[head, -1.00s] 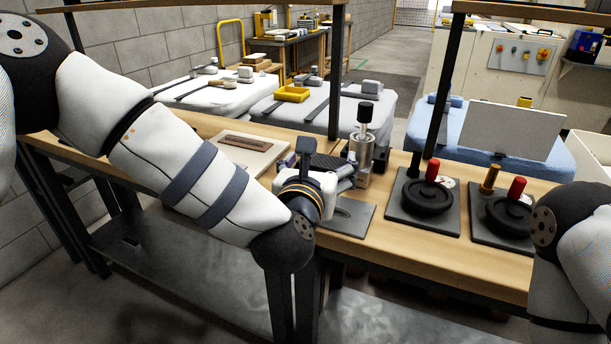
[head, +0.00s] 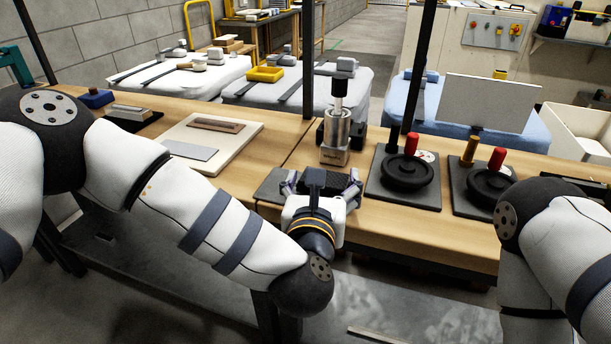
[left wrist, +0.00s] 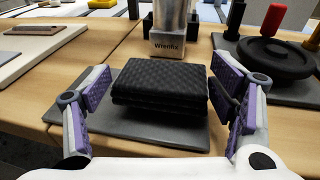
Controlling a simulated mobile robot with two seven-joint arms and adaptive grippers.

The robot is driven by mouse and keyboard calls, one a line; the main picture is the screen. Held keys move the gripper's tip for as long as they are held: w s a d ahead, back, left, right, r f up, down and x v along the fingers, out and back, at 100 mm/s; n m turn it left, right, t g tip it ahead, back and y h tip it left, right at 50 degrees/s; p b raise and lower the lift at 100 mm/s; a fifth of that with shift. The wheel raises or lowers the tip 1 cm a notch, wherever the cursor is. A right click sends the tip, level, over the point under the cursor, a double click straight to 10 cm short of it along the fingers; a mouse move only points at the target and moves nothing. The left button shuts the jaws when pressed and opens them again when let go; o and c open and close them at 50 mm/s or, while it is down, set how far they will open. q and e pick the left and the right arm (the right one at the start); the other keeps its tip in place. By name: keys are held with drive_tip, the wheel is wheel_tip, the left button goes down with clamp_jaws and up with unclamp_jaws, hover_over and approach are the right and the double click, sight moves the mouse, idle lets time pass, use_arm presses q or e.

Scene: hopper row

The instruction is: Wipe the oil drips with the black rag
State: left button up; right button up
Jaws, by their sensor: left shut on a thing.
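The black rag (head: 322,178) is a folded, textured pad. In the left wrist view the rag (left wrist: 160,88) sits between the two purple-padded fingers of my left gripper (left wrist: 162,100), over a dark grey plate (left wrist: 110,128). My left gripper (head: 322,184) is shut on the rag, at the front of the wooden bench just before a silver cylinder. I cannot tell whether the rag touches the plate. I make out no oil drips in either view; the rag and gripper hide part of the plate. My right arm shows at the right, but its gripper is out of view.
The silver cylinder on its block (head: 335,135) stands close behind the rag. Two black handwheels with red knobs (head: 408,170) (head: 492,184) stand to the right. A cream board (head: 215,140) lies to the left. Dark posts rise at the bench's back edge.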

use_arm(q)
drive_tip(key=shift+d, duration=0.2)
idle(0.3)
drive_tip(key=shift+w+a+r, duration=0.1)
drive_tip(key=shift+w+a, duration=0.1)
drive_tip(key=shift+a, duration=0.5)
drive_tip(key=shift+w+a, duration=0.15)
drive_tip(key=shift+a, duration=0.5)
drive_tip(key=shift+f, duration=0.7)
drive_tip(key=shift+w+a, duration=0.25)
drive_tip(key=shift+a, duration=0.45)
drive_tip(key=shift+w+a, duration=0.2)
drive_tip(key=shift+a, duration=0.5)
drive_tip(key=shift+f, duration=0.1)
drive_tip(key=shift+d, duration=0.1)
